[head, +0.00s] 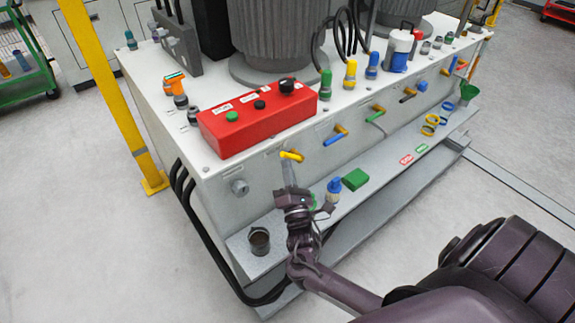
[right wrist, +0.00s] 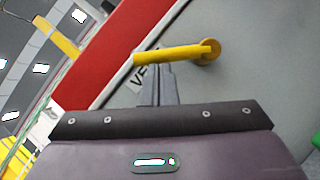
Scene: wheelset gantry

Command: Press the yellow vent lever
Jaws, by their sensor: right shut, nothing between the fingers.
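The yellow vent lever (head: 291,155) sticks out from the front face of the grey machine cabinet, just below the red control box. In the right wrist view the lever (right wrist: 180,53) runs left from its round yellow hub, with a partly covered label behind it. My right gripper (head: 288,167) is shut and empty, its fingertips pointing up at the lever from just below. In the right wrist view the fingertips (right wrist: 157,68) sit right under the lever bar; I cannot tell whether they touch it. My left gripper is not in view.
The red control box (head: 257,118) stands on the cabinet top. A shelf below holds a dark cup (head: 259,241), a blue-capped bottle (head: 333,190) and a green block (head: 355,179).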

